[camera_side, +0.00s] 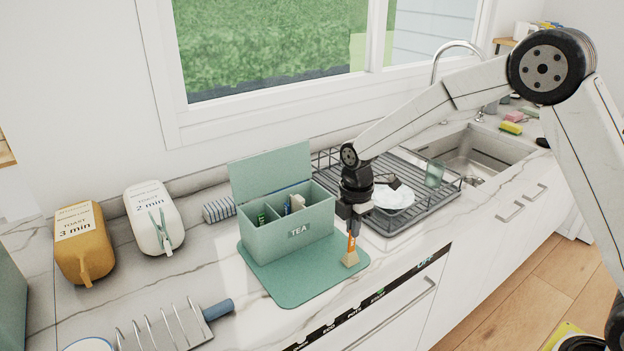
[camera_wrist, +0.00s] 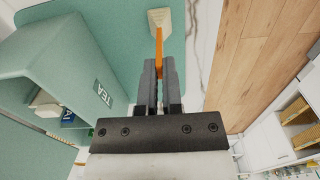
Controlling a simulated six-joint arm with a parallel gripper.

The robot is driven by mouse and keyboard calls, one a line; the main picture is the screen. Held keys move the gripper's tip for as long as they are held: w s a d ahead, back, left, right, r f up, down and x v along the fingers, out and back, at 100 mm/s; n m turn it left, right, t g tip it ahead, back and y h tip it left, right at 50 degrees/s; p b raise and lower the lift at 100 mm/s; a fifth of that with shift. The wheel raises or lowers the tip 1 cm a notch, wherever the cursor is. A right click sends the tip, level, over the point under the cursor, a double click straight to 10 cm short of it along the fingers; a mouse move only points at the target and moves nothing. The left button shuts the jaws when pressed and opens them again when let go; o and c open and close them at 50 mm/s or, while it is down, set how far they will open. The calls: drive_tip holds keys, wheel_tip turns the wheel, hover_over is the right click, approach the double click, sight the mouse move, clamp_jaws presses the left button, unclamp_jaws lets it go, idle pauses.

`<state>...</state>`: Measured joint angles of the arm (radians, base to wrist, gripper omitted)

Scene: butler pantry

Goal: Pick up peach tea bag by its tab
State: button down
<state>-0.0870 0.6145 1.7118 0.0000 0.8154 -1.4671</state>
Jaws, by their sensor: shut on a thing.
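The peach tea bag (camera_side: 350,260) is a beige pouch with an orange tab (camera_side: 351,243). My gripper (camera_side: 353,232) points down and is shut on the orange tab, and the pouch hangs below the fingers. In the wrist view the pouch (camera_wrist: 160,18) and orange strip show just beyond the closed fingertips (camera_wrist: 159,64). The bag is over the right part of the green mat (camera_side: 285,290); I cannot tell whether its bottom touches. The green TEA box (camera_side: 270,243) stands open to the left of my gripper, with several packets in its compartments.
A black dish rack (camera_side: 440,205) with a white plate (camera_side: 395,198) stands close behind my gripper. A rack with a blue handle (camera_side: 217,310) lies at front left. The counter's front edge is near.

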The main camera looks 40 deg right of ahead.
drive_tip(key=shift+r, duration=0.2)
drive_tip(key=shift+r, duration=2.8)
drive_tip(key=shift+r, duration=0.15)
drive_tip(key=shift+r, duration=2.35)
drive_tip(key=shift+w, duration=0.1)
